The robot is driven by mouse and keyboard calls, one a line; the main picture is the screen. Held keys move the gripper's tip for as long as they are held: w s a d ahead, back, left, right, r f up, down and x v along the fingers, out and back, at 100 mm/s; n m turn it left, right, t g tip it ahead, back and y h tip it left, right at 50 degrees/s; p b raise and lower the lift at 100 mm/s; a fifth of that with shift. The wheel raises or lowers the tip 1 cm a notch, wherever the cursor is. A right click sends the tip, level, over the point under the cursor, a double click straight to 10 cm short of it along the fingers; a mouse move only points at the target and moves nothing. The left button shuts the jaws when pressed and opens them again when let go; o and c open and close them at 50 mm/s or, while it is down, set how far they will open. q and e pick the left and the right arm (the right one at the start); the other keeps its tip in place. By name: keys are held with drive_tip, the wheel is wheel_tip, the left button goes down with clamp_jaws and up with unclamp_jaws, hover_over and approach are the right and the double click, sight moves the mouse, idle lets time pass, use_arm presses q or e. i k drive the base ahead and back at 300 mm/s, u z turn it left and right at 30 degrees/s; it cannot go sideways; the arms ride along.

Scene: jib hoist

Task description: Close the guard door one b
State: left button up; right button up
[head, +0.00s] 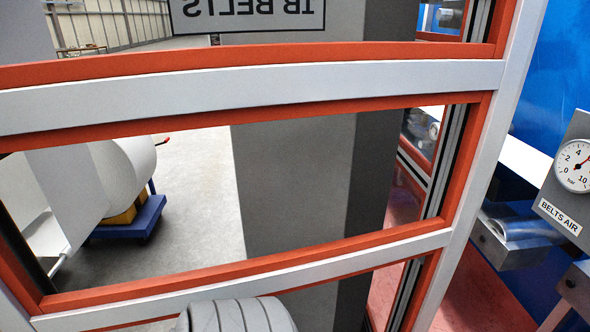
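The guard door (250,83) fills most of the head view. It has a pale grey frame with orange-red inner edging around see-through panes. A white sign (250,12) reading "1B BELTS" shows mirrored at the top. The door's grey right upright (478,150) runs down beside blue machinery. The latch and handle cannot be made out, and I cannot tell how far the door stands open. Neither of my grippers shows.
A pressure gauge (576,166) labelled "BELTS AIR" is at the far right, by a blue panel (555,90). A grey column (300,180) stands behind the pane. A blue wheeled base (130,220) is at left on open grey floor. A ribbed grey round part (238,316) shows at the bottom.

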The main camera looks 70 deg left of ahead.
sight(44, 104)
drive_tip(key=k, duration=1.6)
drive_tip(key=z, duration=2.2)
drive_tip(key=k, duration=1.35)
drive_tip(key=u, duration=2)
drive_tip(key=i, duration=0.5)
drive_tip(key=z, duration=0.05)
